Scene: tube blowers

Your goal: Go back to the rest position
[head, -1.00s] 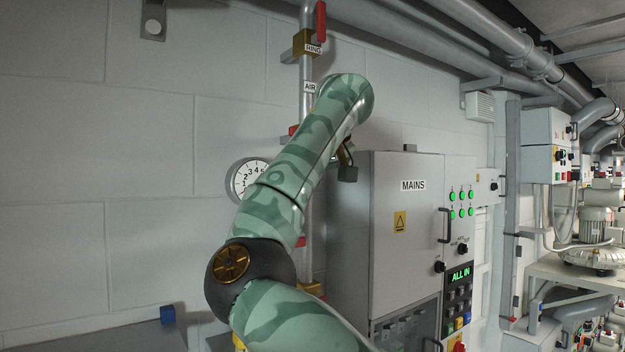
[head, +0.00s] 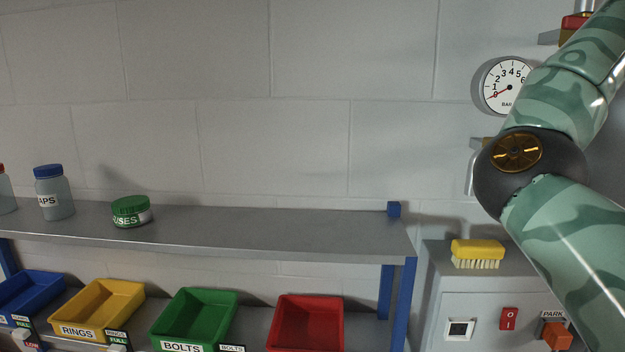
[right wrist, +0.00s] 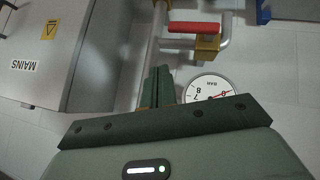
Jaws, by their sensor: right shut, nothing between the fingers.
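My right arm crosses the right side of the head view, with its hand out of that frame. The right gripper (right wrist: 160,88) shows in the right wrist view, its dark green fingers shut together with nothing between them. Past the fingers are a red-handled valve (right wrist: 194,28) on a pipe and a round gauge (right wrist: 208,87), seen upside down. The gripper looks apart from both, though the gap is hard to judge. The grey MAINS cabinet (right wrist: 72,45) is on the left there. My left gripper is in neither view.
A grey shelf (head: 290,225) holds a green tub (head: 131,211) and bottles. Yellow (head: 98,304), green (head: 194,318) and red (head: 305,322) bins stand below. A yellow brush (head: 477,252) lies on a grey box (head: 440,300) by my arm. The gauge (head: 507,86) hangs on the wall.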

